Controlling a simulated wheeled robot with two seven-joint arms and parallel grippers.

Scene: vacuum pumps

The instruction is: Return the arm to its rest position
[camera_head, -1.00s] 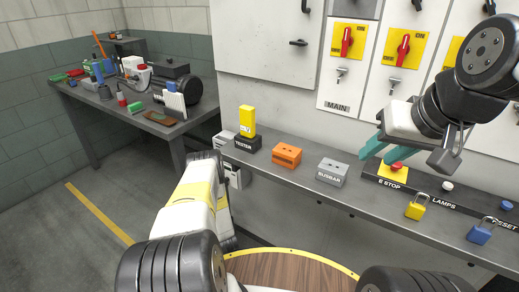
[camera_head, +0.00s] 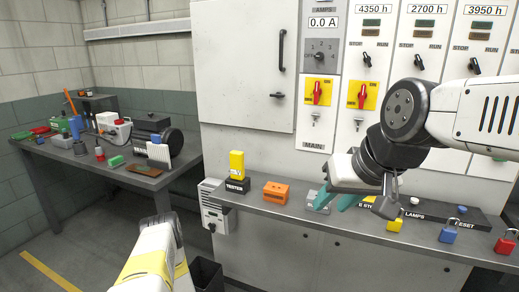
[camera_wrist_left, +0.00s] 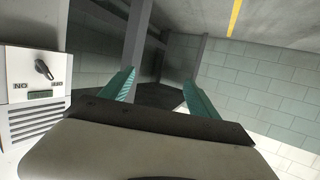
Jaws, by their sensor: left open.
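My left arm (camera_head: 152,262) reaches in at the bottom of the head view, left of the counter, with its gripper hidden there. In the left wrist view my left gripper (camera_wrist_left: 160,92) is open, its two teal fingers apart and nothing between them. My right arm (camera_head: 475,108) comes in from the right. Its gripper (camera_head: 338,199) hangs low over the counter, by the grey busbar block (camera_head: 318,199) and the E-stop label. Its teal fingers look apart and I see nothing held. The gripper hides the E-stop button.
The counter (camera_head: 345,226) carries a yellow tester (camera_head: 237,165), an orange block (camera_head: 277,192) and padlocks in yellow (camera_head: 394,224), blue (camera_head: 448,234) and red (camera_head: 505,243). A white box (camera_wrist_left: 33,95) is close beside the left gripper. The workbench (camera_head: 170,177) stands left; floor between is partly open.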

